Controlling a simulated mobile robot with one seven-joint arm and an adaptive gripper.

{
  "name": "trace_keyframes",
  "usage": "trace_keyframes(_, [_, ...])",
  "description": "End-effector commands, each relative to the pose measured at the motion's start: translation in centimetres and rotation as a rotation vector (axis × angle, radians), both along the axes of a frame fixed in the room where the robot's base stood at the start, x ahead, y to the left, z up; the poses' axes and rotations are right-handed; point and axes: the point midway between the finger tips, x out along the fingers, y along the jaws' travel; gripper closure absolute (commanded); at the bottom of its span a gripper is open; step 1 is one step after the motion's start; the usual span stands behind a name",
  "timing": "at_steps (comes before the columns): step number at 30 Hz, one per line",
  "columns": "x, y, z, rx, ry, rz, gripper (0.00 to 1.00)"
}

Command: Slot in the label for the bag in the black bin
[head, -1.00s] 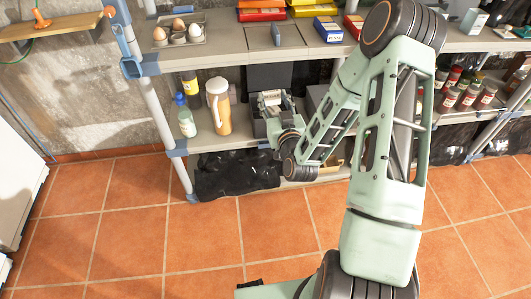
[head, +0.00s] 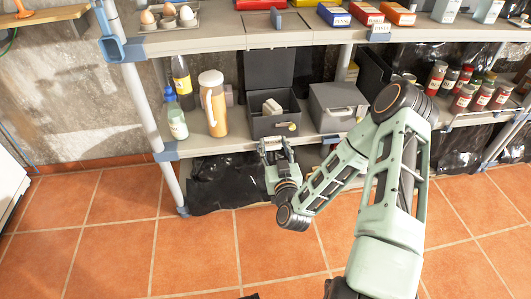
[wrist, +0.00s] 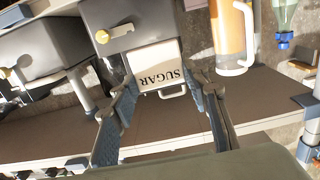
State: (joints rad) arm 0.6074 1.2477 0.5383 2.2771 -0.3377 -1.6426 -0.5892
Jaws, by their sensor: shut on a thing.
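The black bin (head: 262,130) stands on the lower shelf with its lid (head: 268,70) raised. A pale bag (head: 271,106) lies inside; I cannot read it. In the head view my gripper (head: 275,146) is in front of and below the bin, near the shelf edge. In the wrist view my gripper (wrist: 163,88) holds a white label (wrist: 157,75) reading SUGAR, upside down in the picture, between its spread fingers. The label overlaps the front of the black bin (wrist: 145,20) in that view; I cannot tell whether they touch. A brass-coloured knob (wrist: 102,37) is on the bin front.
A grey closed bin (head: 338,105) stands right of the black bin. An orange pitcher (head: 213,105) and bottles (head: 176,122) stand left. The upper shelf (head: 220,42) overhangs, holding an egg tray (head: 150,27) and coloured boxes (head: 367,14). Open floor lies in front.

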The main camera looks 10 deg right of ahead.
Motion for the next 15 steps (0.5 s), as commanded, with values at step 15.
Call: trace_keyframes(15, [10.4,0.0,-6.5,0.002,0.001,-0.004,0.76])
